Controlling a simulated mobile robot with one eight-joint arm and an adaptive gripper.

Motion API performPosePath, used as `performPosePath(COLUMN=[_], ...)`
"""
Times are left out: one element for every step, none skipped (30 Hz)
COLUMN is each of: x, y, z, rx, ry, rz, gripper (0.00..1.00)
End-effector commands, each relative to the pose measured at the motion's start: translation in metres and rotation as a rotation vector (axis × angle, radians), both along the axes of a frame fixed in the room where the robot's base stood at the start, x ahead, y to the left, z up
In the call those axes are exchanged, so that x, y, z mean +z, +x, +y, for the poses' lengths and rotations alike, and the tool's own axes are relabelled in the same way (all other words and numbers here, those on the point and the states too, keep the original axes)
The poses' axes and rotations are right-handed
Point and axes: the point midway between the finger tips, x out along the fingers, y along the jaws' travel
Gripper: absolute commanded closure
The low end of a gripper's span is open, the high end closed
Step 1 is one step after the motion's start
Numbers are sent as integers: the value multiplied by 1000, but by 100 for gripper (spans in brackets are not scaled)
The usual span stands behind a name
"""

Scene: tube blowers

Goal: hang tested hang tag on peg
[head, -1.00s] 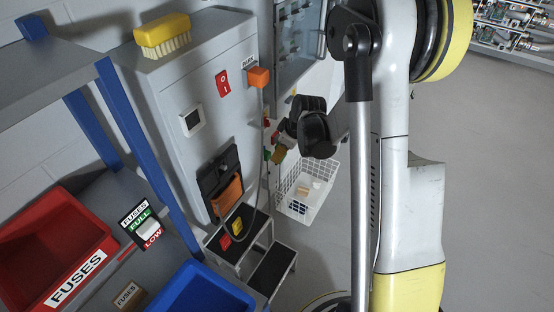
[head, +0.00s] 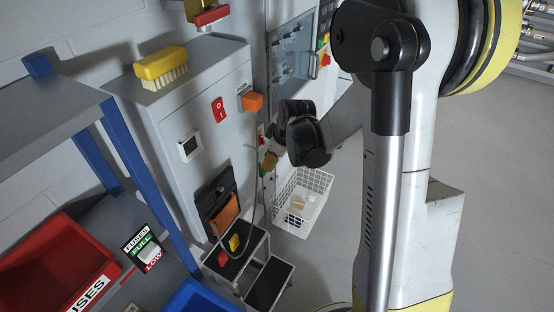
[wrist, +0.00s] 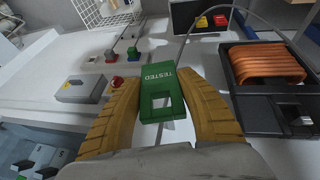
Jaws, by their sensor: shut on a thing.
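In the wrist view a green hang tag (wrist: 160,88) marked TESTED, with a square cut-out at its near end, sits between the two yellow fingers of my gripper (wrist: 160,100). The gripper is shut on it. In the head view my gripper (head: 269,160) is small and partly hidden by my wrist, beside the right edge of the grey cabinet (head: 205,95). I cannot make out the peg for certain.
A black holder with orange coiled contents (wrist: 268,68) is right of the gripper. A grey box (wrist: 82,90) is at left. A white wire basket (head: 303,203) stands on the floor beside a step stool (head: 268,285). A grey cable hangs near the gripper. Open floor lies right.

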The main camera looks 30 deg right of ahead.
Motion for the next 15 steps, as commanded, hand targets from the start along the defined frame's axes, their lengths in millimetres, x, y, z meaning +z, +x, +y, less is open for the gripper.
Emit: performPosePath(x=[0, 0, -1, -1, -1, -1, -1, -2, -2, -2, -2, -2, -2, -3, -3], y=[3, 5, 7, 8, 10, 12, 14, 16, 18, 20, 21, 23, 25, 27, 29], z=[2, 3, 5, 6, 7, 8, 9, 11, 12, 13, 14, 16, 17, 18, 19], rx=[1, 1, 1, 2, 2, 2, 2, 1, 1, 1, 1, 1, 1, 1, 1], ry=[0, 0, 0, -1, -1, -1, -1, 0, 0, 0, 0, 0, 0, 0, 0], rz=[0, 0, 0, 0, 0, 0, 0, 0, 0, 0, 0, 0, 0, 0, 1], gripper=[81, 81, 81, 81, 81, 81, 81, 81, 81, 81, 81, 81, 81, 81, 81])
